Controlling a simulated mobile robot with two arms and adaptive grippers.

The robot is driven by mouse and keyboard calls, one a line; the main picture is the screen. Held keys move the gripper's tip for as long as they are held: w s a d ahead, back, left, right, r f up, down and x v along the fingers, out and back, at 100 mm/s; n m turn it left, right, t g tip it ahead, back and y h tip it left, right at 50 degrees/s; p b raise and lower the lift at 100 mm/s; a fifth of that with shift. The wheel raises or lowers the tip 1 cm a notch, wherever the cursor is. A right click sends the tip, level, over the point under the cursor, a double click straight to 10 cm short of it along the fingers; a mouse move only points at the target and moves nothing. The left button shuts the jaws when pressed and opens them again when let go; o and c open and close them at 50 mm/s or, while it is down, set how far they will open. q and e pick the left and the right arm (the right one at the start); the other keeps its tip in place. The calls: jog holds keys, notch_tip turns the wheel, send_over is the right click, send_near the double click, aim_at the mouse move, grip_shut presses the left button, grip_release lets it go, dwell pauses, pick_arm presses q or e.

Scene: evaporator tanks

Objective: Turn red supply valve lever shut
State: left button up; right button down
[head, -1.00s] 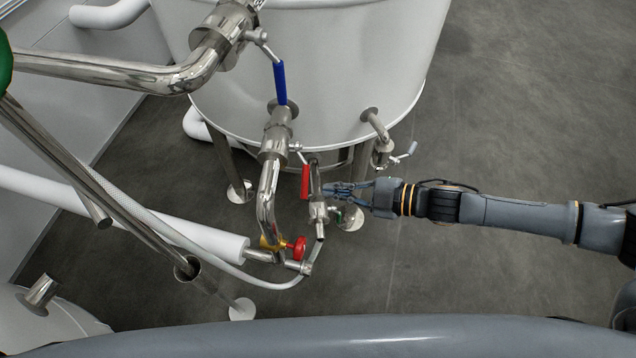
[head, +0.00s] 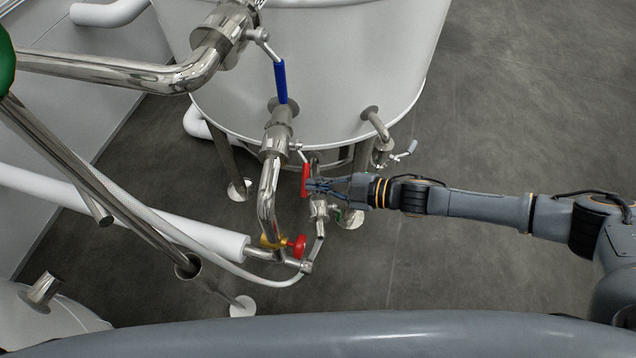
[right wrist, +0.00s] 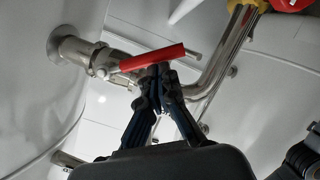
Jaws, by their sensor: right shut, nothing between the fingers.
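The red supply valve lever (head: 306,181) is on a steel valve below the white tank, left of my right gripper's tips in the head view. In the right wrist view the red lever (right wrist: 152,57) lies across the picture just beyond the fingertips, slightly tilted up to the right. My right gripper (head: 318,186) is shut and empty, its tips at or very near the lever. The gripper also shows in the right wrist view (right wrist: 156,72). Whether the tips touch the lever I cannot tell. My left gripper is not in view.
A blue-handled valve lever (head: 281,82) stands above on the steel pipe. A red round knob (head: 299,246) sits below near a hose (head: 215,262). A small grey-handled valve (head: 403,153) is behind my right gripper. The floor at the right (head: 500,130) is clear.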

jog(key=shift+f+b, duration=0.35)
jog(key=shift+b, duration=0.1)
jog(key=shift+w+f+n+b, duration=0.15)
jog(key=shift+f+n+b, duration=0.1)
jog(key=shift+n+b, duration=0.2)
jog(key=w+f+n+t+b, duration=0.2)
jog(key=w+f+n+b, duration=0.1)
jog(key=b, duration=0.4)
jog(key=shift+w+d+f+n+y+b, duration=0.4)
jog(key=shift+w+f, duration=0.25)
jog(key=shift+w, duration=0.35)
jog(key=shift+w+f, duration=0.1)
jog(key=shift+w, duration=0.1)
dwell(0.4)
